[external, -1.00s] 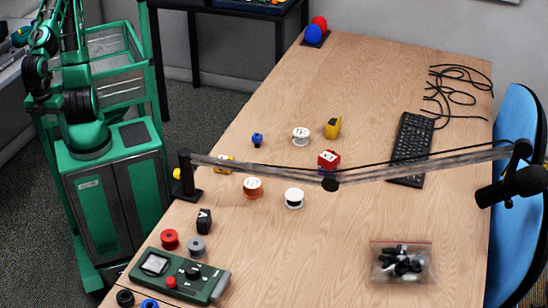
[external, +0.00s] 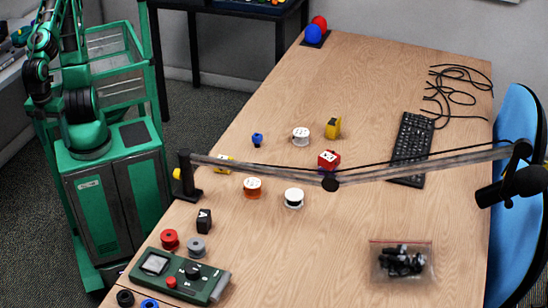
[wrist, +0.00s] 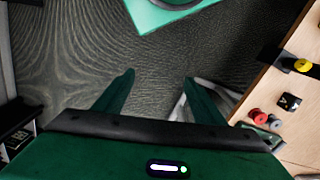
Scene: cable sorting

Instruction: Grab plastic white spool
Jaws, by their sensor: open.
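A white spool (external: 294,197) with a dark band stands on the wooden table (external: 360,215) near its middle. Another white spool (external: 301,136) with dark marks on top stands farther back. An orange spool with a white top (external: 253,187) is just left of the first one. My gripper (wrist: 157,76) is open and empty in the wrist view, with its two green fingers apart above the floor. It is off the table's left side, well away from the spools. In the external view I cannot make out the fingers. No white spool shows in the wrist view.
Red (external: 169,239) and grey (external: 196,247) spools sit front left.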

